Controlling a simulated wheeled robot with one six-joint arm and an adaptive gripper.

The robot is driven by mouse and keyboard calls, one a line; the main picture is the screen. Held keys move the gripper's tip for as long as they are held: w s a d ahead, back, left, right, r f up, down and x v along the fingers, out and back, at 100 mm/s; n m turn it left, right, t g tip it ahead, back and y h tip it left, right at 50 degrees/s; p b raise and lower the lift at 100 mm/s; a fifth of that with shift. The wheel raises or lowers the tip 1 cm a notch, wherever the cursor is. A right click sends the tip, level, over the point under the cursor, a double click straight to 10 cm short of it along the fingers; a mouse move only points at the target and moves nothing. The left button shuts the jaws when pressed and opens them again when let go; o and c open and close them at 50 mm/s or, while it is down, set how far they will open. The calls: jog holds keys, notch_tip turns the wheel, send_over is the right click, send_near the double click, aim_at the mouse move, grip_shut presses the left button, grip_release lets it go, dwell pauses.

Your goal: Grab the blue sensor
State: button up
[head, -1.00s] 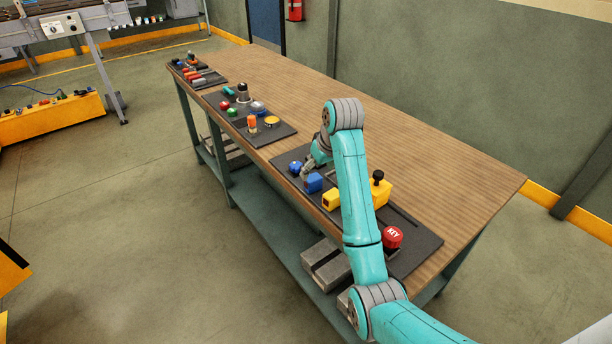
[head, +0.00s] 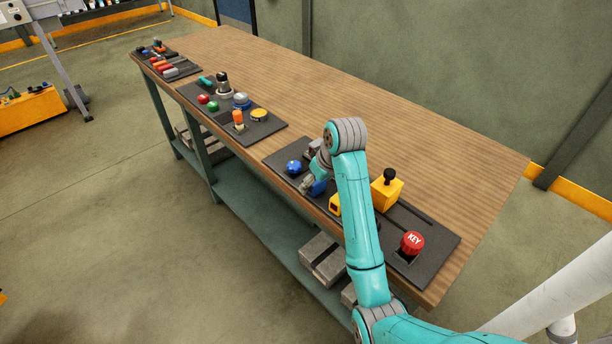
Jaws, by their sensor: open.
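The blue sensor, a small blue block (head: 319,188), sits on the dark mat (head: 272,157) at the near edge of the wooden bench. My arm and gripper partly hide it. My gripper (head: 308,186) is low over the mat, open, right beside the blue block at its left side. I cannot tell whether the fingers touch or straddle it. A round blue knob (head: 294,167) stands just left of the gripper.
A yellow block (head: 335,204) is close on the right, partly behind my arm. Another mat (head: 272,128) holds several buttons. The bench's back half (head: 420,140) is clear.

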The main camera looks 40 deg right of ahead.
jog(key=shift+f, duration=0.15)
jog(key=c, duration=1.3)
jog(key=shift+o, duration=0.2)
jog(key=shift+w+r, duration=0.15)
jog(key=shift+r, duration=0.05)
